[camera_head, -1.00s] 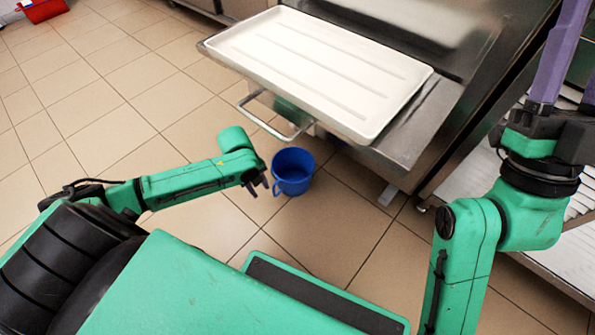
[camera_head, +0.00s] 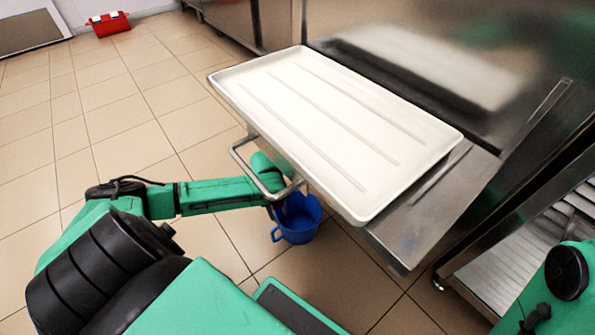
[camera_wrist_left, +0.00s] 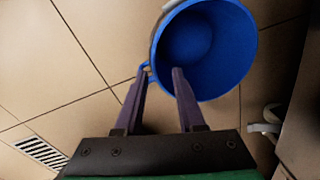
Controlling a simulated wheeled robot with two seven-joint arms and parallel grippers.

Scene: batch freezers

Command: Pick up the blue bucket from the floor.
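The blue bucket (camera_head: 303,226) is on the tiled floor beside the steel shelf, its top partly hidden by my left arm and the shelf's handle. In the left wrist view the bucket (camera_wrist_left: 222,75) shows its open mouth, with its side handle at the lower left of the rim. My left gripper (camera_wrist_left: 159,72) is open at that rim. One finger overlaps the bucket's mouth and the other is just outside, by the side handle. A firm grip does not show. In the head view the left gripper (camera_head: 276,208) is partly hidden. My right gripper is out of view.
A white tray (camera_head: 335,130) lies on the steel shelf (camera_head: 440,205), which overhangs close to the bucket. A metal bar handle (camera_head: 240,165) sticks out above my left forearm. A red container (camera_head: 108,24) stands far back left. The floor at left is free.

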